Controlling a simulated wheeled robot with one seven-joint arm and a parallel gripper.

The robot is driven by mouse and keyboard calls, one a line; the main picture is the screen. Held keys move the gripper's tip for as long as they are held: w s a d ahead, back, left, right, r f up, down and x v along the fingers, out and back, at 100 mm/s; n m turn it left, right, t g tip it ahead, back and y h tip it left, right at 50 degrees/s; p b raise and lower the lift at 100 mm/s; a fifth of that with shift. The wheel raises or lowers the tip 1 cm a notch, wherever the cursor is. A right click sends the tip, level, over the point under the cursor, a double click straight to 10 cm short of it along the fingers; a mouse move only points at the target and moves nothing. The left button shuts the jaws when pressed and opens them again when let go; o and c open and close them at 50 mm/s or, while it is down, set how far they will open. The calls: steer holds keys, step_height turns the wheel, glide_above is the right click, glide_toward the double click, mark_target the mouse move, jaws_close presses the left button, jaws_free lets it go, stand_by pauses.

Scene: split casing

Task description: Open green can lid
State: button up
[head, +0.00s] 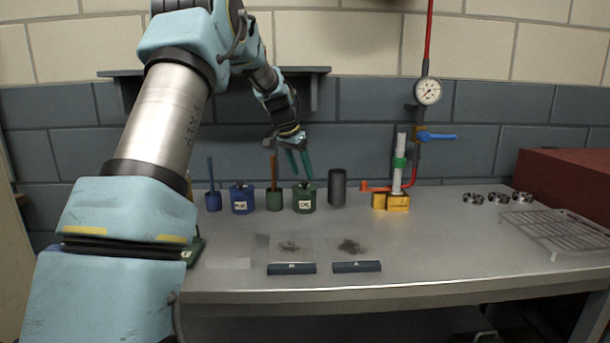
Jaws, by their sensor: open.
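The green can (304,199) with a pale label stands upright at the back of the metal bench. Its top lies just under my gripper (302,177), and its lid is too small to make out clearly. My gripper points down with its two green fingers apart, right above the green can. I cannot tell whether the fingertips touch the lid or stay just above it. Nothing shows between the fingers.
A green holder with a brown handle (274,197) and a blue can (242,199) stand left. A dark grey cylinder (337,188) stands close on the right, then a yellow-based stand (391,202). Two dark bars (292,268) lie in front.

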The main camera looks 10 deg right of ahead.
mark_target(305, 185)
steer(key=shift+x, duration=1.45)
steer(key=shift+a, duration=0.1)
jaws_close()
